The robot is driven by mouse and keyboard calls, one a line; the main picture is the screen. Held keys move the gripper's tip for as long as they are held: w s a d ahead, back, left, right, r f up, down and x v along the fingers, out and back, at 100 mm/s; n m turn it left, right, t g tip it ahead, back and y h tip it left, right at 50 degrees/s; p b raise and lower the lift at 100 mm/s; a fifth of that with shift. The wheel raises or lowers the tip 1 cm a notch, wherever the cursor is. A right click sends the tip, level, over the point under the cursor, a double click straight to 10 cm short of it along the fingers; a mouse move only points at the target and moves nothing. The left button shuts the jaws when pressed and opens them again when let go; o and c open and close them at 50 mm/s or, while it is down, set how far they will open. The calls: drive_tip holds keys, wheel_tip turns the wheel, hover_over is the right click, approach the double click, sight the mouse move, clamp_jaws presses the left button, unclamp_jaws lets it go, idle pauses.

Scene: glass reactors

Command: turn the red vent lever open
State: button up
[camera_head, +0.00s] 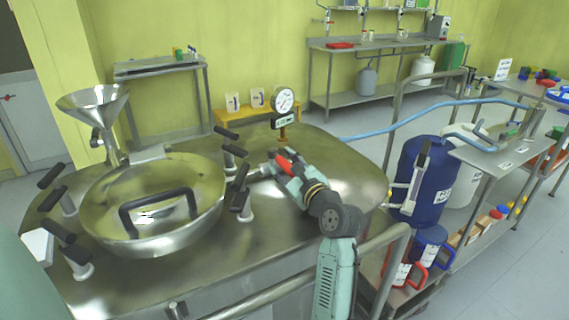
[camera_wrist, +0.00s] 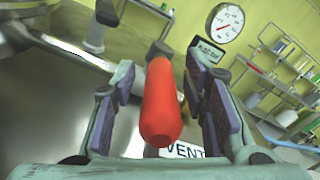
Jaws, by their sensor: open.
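The red vent lever (camera_wrist: 162,105) stands between the two open fingers of my gripper (camera_wrist: 163,100) in the wrist view, with a gap visible on both sides. A metal stem shows at its far end. A white label reading "VENT" (camera_wrist: 184,151) is partly hidden below it. In the head view, the red lever (camera_head: 284,163) shows at the front of my gripper (camera_head: 280,168), on top of the steel reactor lid (camera_head: 330,165). The fingers partly cover the lever's base there.
A pressure gauge (camera_head: 283,101) on a post stands just behind the lever. Left of my gripper are black-handled clamps (camera_head: 240,190) around the domed hatch (camera_head: 155,195), and a steel funnel (camera_head: 92,102). A metal rail (camera_head: 290,285) runs along the reactor's front.

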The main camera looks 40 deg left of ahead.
drive_tip(key=shift+c, duration=0.5)
clamp_jaws()
idle(0.4)
